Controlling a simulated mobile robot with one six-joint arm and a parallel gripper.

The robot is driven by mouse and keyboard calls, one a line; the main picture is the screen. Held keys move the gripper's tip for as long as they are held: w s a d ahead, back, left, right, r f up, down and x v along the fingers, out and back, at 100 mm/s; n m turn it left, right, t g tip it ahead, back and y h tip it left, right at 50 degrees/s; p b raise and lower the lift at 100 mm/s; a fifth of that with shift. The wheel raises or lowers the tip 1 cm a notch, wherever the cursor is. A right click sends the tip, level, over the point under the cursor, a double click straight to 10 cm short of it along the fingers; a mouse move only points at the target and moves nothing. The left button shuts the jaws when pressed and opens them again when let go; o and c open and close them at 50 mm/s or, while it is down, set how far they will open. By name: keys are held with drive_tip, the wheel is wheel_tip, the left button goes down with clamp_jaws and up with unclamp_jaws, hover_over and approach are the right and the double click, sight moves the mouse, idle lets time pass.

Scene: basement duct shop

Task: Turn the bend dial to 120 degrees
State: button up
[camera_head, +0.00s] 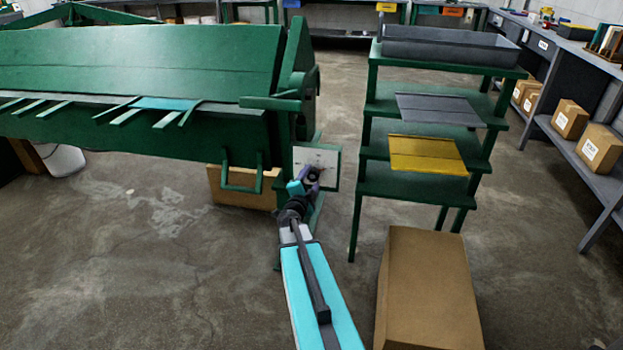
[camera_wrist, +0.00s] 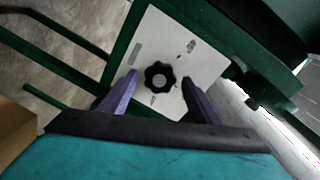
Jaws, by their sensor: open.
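The bend dial is a black lobed knob with a grey centre (camera_wrist: 159,77) on a pale square plate (camera_wrist: 192,35) in the wrist view. The plate also shows in the head view (camera_head: 326,157) at the end of the green bending machine (camera_head: 140,60). My gripper (camera_wrist: 159,84) is open, with one purple finger on each side of the knob in the picture. I cannot tell whether the fingers touch it. In the head view my gripper (camera_head: 304,183) is in front of the plate and hides part of it. The plate's markings are too small to read.
A green stepped rack (camera_head: 370,205) with grey and yellow sheets stands right of the machine. A large cardboard box (camera_head: 430,290) stands on the floor at lower right. Another box (camera_head: 238,190) is under the machine. A green handle bar (camera_head: 240,188) juts out left of the plate.

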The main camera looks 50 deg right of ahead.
drive_tip(key=p+v, duration=0.6)
drive_tip(key=v, duration=0.6)
drive_tip(key=shift+p, duration=0.3)
drive_tip(key=shift+s+f, duration=0.1)
drive_tip(key=shift+f, duration=0.05)
idle(0.3)
idle(0.4)
